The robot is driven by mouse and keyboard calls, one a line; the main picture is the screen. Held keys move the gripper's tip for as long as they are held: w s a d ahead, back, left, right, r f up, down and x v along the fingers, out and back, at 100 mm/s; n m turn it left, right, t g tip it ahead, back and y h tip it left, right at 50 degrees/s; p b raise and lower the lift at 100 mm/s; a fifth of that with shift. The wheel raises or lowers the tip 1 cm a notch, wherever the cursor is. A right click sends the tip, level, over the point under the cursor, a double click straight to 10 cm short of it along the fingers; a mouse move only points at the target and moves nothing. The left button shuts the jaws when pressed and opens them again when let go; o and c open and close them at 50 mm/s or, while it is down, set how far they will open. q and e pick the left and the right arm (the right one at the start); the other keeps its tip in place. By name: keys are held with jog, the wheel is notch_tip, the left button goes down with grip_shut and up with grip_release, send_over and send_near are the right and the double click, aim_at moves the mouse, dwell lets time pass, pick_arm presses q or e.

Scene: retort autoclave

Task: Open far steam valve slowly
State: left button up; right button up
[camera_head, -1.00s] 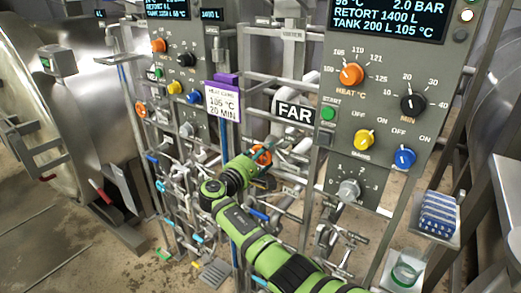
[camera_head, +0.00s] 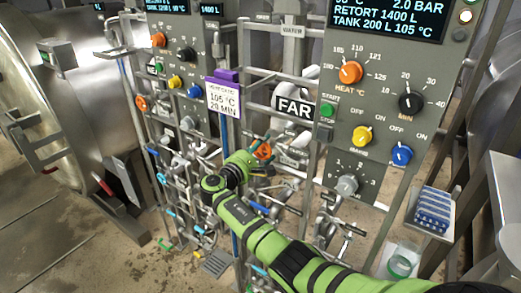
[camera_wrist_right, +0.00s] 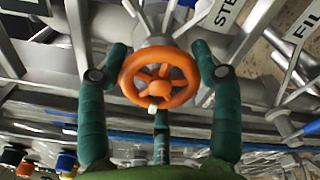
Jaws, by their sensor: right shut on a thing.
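The far steam valve's orange handwheel (camera_head: 264,151) sits among the pipes just below the white-on-black FAR label (camera_head: 293,108). In the right wrist view the orange handwheel (camera_wrist_right: 160,78) is centred, with its spokes, hub and a small white mark at its lower rim. My right gripper (camera_wrist_right: 159,72) has its dark green fingers on opposite sides of the rim and is shut on the wheel. In the head view my right gripper (camera_head: 257,155) is partly hidden by its green wrist. My left gripper is not in view.
The far control panel (camera_head: 385,125) with its knobs stands at the right. Its display (camera_head: 390,15) reads 2.0 BAR and RETORT 1400 L. Another orange handwheel (camera_head: 141,103) is at the left. Pipes and smaller valves crowd around my arm. A blue-and-white stack (camera_head: 433,210) sits at lower right.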

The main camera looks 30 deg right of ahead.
jog(key=o, duration=1.1)
jog(key=shift+s+d+r, duration=0.1)
jog(key=shift+d+r, duration=0.15)
jog(key=shift+r, duration=0.1)
jog(key=shift+c, duration=0.2)
jog(key=shift+o, duration=0.5)
jog(key=shift+s+d, duration=0.1)
jog(key=shift+s, duration=0.15)
jog(key=shift+a+f, duration=0.15)
jog(key=shift+a, duration=0.5)
jog(key=v, duration=1.1)
jog(key=shift+s, duration=0.15)
jog(key=shift+d, duration=0.1)
